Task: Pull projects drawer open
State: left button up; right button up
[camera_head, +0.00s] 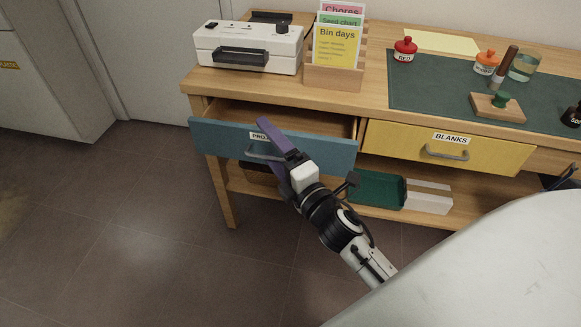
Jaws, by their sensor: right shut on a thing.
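The projects drawer (215,139) has a blue front and a label that reads "PRO", the rest hidden behind my gripper. It stands partly open from the left side of the wooden desk, and its bare inside shows behind the front. Its grey bar handle (256,153) is partly covered by my fingers. My right gripper (271,147), with purple fingers, is shut on this handle. My left gripper is not in view.
A yellow drawer (490,153) labelled "BLANKS" is shut to the right. A white machine (210,48) and a card holder (332,77) stand on the desk (370,75). Green and white boxes sit on the lower shelf. The floor (110,220) at left is clear.

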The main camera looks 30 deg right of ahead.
jog(key=shift+s+d+r+b, duration=0.15)
jog(key=shift+s+r, duration=0.15)
jog(key=shift+s, duration=0.7)
jog(key=shift+s+r+b, duration=0.15)
jog(key=shift+s+r, duration=0.1)
jog(key=shift+s, duration=0.7)
jog(key=shift+c, duration=0.9)
jog(key=shift+s+f+b, duration=0.15)
jog(key=shift+s+b, duration=0.1)
jog(key=shift+s, duration=0.8)
jog(key=shift+s+f+b, duration=0.1)
jog(key=shift+s+b, duration=0.15)
jog(key=shift+s, duration=0.8)
jog(key=c, duration=0.4)
jog(key=shift+s+d, duration=0.1)
jog(key=shift+s, duration=0.25)
jog(key=c, duration=0.5)
jog(key=shift+s+f, duration=0.2)
jog(key=shift+s, duration=0.45)
jog(key=shift+f, duration=0.1)
